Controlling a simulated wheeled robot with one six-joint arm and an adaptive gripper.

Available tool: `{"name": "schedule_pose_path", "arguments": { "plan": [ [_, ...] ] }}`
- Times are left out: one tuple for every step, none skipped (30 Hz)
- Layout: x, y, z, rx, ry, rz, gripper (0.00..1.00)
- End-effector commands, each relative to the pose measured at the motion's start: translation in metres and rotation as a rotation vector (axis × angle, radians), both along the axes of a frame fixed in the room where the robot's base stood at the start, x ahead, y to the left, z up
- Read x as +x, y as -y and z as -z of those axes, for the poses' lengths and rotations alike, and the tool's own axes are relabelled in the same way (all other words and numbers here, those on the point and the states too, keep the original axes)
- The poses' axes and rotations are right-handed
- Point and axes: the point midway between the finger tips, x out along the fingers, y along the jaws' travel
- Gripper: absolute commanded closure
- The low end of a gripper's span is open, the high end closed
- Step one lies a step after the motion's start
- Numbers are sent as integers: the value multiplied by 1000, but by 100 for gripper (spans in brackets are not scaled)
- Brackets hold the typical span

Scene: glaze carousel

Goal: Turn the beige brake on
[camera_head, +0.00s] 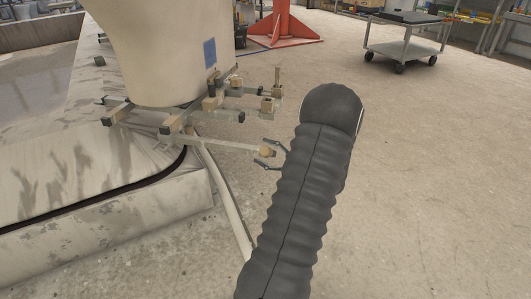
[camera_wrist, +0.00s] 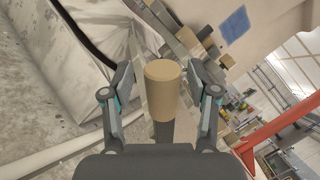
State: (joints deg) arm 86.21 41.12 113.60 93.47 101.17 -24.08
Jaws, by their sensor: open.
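A beige cylindrical knob (camera_wrist: 163,88), which looks like the beige brake's handle, stands between the two fingers of my gripper (camera_wrist: 160,76) in the wrist view. The fingers are open on either side of it, with a visible gap at its right; contact on the left cannot be told. In the head view the beige knob (camera_head: 266,150) is at the outer end of a pale bar (camera_head: 222,143). My gripper (camera_head: 261,152) reaches it from the right, partly hidden behind my dark arm.
Several other bars with beige and dark blocks (camera_head: 268,104) stick out just behind the knob. A large cream vessel (camera_head: 165,45) with a blue square (camera_head: 209,53) rises above them. A grey cart (camera_head: 405,45) and an orange stand (camera_head: 285,28) are farther back. The floor at right is clear.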

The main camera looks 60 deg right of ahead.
Motion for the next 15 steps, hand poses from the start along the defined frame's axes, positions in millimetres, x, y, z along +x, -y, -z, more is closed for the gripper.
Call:
{"name": "schedule_pose_path", "arguments": {
  "plan": [
    [-1, 0, 0, 0, 0, 0, 41],
    [-3, 1, 0, 0, 0, 1, 41],
    [-5, 1, 1, 0, 1, 2, 41],
    [-8, 1, 1, 1, 0, 3, 41],
    [-11, 2, 2, 1, 0, 3, 41],
    [-17, 2, 3, 1, 0, 3, 41],
    [-22, 3, 5, 1, 0, 4, 41],
    [-27, 4, 6, 1, 0, 5, 41],
    [-35, 4, 7, 1, 0, 4, 41],
    [-41, 5, 8, 1, 0, 4, 41],
    [-47, 5, 9, 1, 0, 4, 41],
    [-55, 6, 11, 2, 0, 4, 41],
    [-61, 7, 13, 2, 0, 4, 41],
    [-66, 7, 14, 2, 0, 4, 41],
    [-74, 8, 16, 2, -1, 3, 41]
  ]
}}
